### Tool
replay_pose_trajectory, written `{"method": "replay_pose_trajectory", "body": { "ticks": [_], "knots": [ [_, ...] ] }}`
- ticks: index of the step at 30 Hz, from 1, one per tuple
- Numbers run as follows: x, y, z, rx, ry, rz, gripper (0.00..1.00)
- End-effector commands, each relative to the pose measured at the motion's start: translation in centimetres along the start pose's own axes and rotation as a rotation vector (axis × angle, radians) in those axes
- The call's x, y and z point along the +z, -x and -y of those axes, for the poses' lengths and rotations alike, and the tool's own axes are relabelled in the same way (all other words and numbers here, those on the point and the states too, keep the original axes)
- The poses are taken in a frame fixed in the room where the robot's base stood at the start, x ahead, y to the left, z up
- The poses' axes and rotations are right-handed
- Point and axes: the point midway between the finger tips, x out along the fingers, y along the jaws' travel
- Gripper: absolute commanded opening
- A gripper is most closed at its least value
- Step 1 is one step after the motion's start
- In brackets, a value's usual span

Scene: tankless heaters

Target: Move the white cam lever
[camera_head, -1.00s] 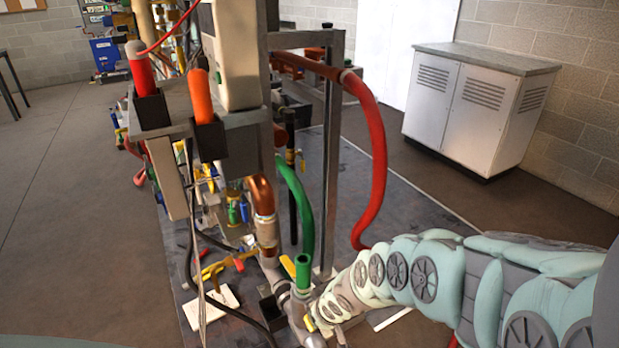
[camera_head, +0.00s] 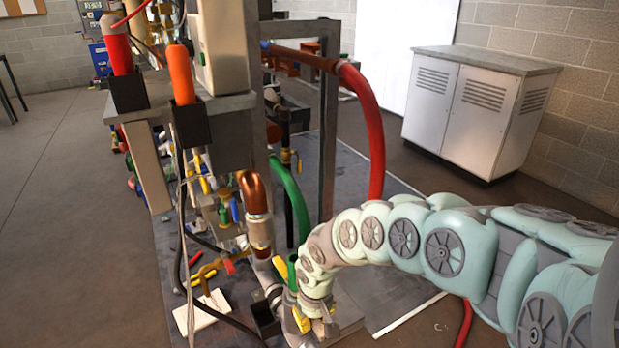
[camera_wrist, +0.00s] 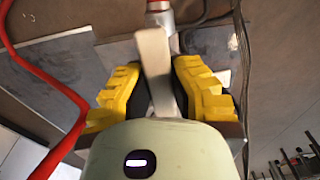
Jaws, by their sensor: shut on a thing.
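The white cam lever (camera_wrist: 153,58) is a pale flat bar in the wrist view, standing between the yellow-padded fingers of my gripper (camera_wrist: 158,88). My gripper is shut on it. The lever's lower end is hidden behind the pale wrist housing. In the head view my gripper (camera_head: 302,318) points down at the lower front of the heater rig, beside a short green pipe end (camera_head: 292,272). The lever itself cannot be made out there.
A red hose (camera_head: 370,130) and a green hose (camera_head: 295,200) hang close behind my arm. A copper elbow (camera_head: 254,192) and yellow-handled tool (camera_head: 207,270) are to the left. A grey cabinet (camera_head: 465,110) stands at back right. Open floor (camera_head: 70,200) lies at left.

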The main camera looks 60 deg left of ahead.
Motion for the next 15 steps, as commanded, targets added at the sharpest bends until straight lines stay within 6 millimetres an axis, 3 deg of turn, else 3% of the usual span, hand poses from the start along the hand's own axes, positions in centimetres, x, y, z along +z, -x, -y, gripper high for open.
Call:
{"method": "replay_pose_trajectory", "body": {
  "ticks": [7,8,15],
  "knots": [
    [-0.20,0.11,0.00,0.001,0.001,-0.006,0.00],
    [-0.20,0.11,0.00,0.001,0.002,-0.006,0.23],
    [-0.09,0.06,0.03,0.000,0.001,-0.003,0.48]
  ]
}}
